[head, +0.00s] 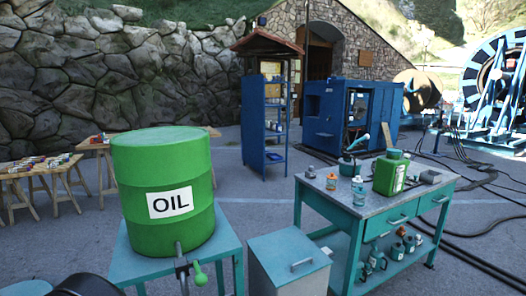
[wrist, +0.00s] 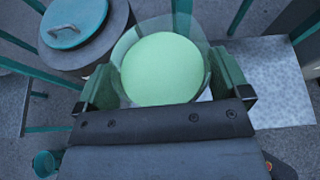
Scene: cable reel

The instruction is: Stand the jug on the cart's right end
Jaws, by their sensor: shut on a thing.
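In the wrist view my gripper (wrist: 165,78) is shut on a clear, round-walled vessel, apparently the jug (wrist: 193,28). A pale green disc, likely its contents, shows inside it. The green fingers lie on its left and right sides. Its base and any handle are hidden. The head view does not clearly show the jug or gripper. The likely cart is the teal bench (head: 372,222) with a grey top and drawers at right; I see no wheels. A green canister (head: 391,172) stands toward its right end, with small bottles and a green can left of it.
A green OIL drum (head: 165,195) with a tap stands on a teal stand, left of a lidded grey box (head: 289,262). The wrist view shows a grey round container with a teal lid (wrist: 74,20) and a pale flat surface (wrist: 275,85) at right. Cables cross the ground at right.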

